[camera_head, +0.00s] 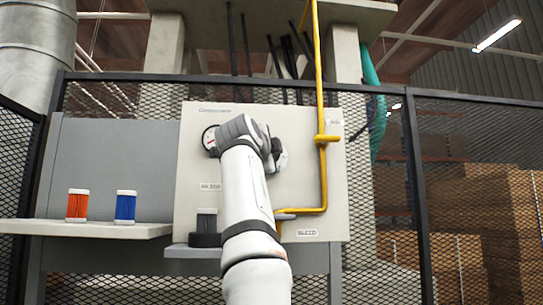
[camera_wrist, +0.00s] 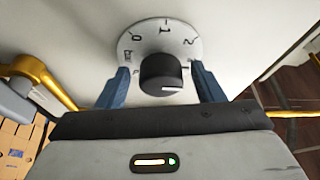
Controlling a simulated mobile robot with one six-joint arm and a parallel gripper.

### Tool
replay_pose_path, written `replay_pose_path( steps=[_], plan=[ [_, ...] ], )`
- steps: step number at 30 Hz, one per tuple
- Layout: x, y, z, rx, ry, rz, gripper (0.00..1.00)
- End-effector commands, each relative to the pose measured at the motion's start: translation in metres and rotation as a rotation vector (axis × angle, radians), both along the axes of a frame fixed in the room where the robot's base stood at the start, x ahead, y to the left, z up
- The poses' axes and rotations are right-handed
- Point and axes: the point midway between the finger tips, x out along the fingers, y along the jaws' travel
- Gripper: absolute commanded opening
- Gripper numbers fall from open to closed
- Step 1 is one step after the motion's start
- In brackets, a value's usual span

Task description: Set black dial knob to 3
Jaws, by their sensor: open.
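The black dial knob (camera_wrist: 160,70) sits on a round white dial plate (camera_wrist: 150,40) in the wrist view. The plate carries printed marks; 0, 1 and 2 are readable, and other marks at the sides are too small to read. A short pale mark shows on the knob's near face, toward my palm; which number it points to cannot be told. My gripper (camera_wrist: 160,80) is open, with one blue finger on each side of the knob and small gaps visible. In the head view the knob is hidden behind my wrist, at the light panel (camera_head: 300,190).
A gauge (camera_head: 209,138) shows left of my wrist. A yellow pipe (camera_head: 322,170) runs down the panel's right side. An orange filter (camera_head: 77,205) and a blue filter (camera_head: 125,207) stand on a left shelf (camera_head: 90,229); a grey filter (camera_head: 206,221) stands below the gauge.

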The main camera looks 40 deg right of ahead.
Motion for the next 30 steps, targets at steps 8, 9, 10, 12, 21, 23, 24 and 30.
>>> replay_pose_path(
  steps=[8, 9, 10, 12, 21, 23, 24, 30],
  plan=[
    [-0.006, 0.008, -0.002, -0.001, -0.002, 0.001, 0.61],
    [-0.010, 0.013, -0.003, -0.002, -0.002, 0.003, 0.61],
    [-0.012, 0.017, -0.004, -0.001, -0.003, 0.004, 0.61],
    [-0.020, 0.027, -0.006, -0.002, -0.003, 0.004, 0.61],
    [-0.044, 0.060, -0.007, -0.001, 0.000, 0.002, 0.61],
    [-0.046, 0.062, -0.007, 0.000, 0.000, 0.002, 0.61],
    [-0.047, 0.063, -0.007, 0.000, 0.000, 0.001, 0.61],
    [-0.048, 0.063, -0.006, 0.000, 0.000, 0.000, 0.61]
  ],
)
